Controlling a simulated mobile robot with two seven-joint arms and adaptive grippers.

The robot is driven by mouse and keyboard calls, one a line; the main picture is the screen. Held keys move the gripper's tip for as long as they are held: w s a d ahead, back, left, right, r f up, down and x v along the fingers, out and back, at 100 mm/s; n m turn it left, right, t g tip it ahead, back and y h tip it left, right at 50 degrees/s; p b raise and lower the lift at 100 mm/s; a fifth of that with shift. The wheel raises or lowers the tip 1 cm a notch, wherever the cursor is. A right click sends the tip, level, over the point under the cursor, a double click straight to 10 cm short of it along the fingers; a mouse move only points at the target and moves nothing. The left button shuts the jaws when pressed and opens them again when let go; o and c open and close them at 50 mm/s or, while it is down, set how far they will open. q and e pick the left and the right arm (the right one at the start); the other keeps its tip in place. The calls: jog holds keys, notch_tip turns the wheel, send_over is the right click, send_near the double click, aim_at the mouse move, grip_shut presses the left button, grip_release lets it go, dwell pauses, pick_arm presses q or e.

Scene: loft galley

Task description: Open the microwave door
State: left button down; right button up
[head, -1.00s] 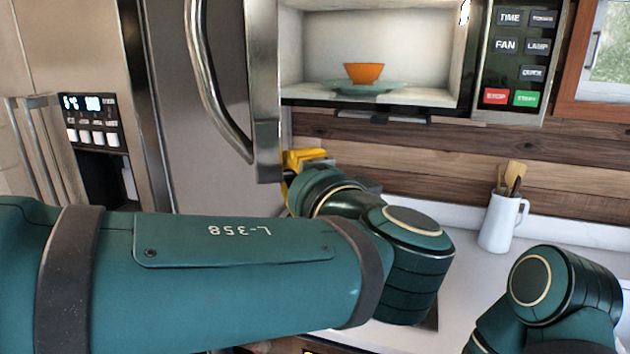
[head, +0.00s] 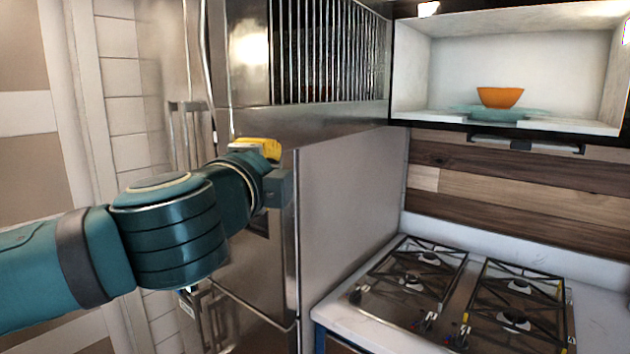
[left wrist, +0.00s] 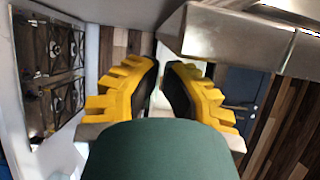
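The microwave (head: 418,65) is open, with an orange bowl (head: 499,97) on a greenish plate (head: 462,113) inside. Its metal door (head: 240,122), with a barred window (head: 330,50), stands swung out to the left of the cavity. The door's handle (head: 204,60) is at its far left edge. My left gripper (head: 258,148), with yellow fingers, is just below the door's lower edge in the head view; contact cannot be told. In the left wrist view its fingers (left wrist: 163,75) are a little apart with nothing between them. My right gripper is out of view.
A gas hob (head: 440,290) is set in the counter below the microwave. The metal fridge (head: 270,240) stands behind my left arm. In the left wrist view a metal panel (left wrist: 240,42), apparently the door, is close to the fingers.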

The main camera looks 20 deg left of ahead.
pick_arm(q)
jog(key=a, duration=0.7)
jog(key=shift+w+a+b, duration=0.2)
jog(key=shift+w+b, duration=0.2)
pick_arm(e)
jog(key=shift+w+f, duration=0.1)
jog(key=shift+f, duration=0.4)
pick_arm(q)
jog(key=shift+d, duration=0.1)
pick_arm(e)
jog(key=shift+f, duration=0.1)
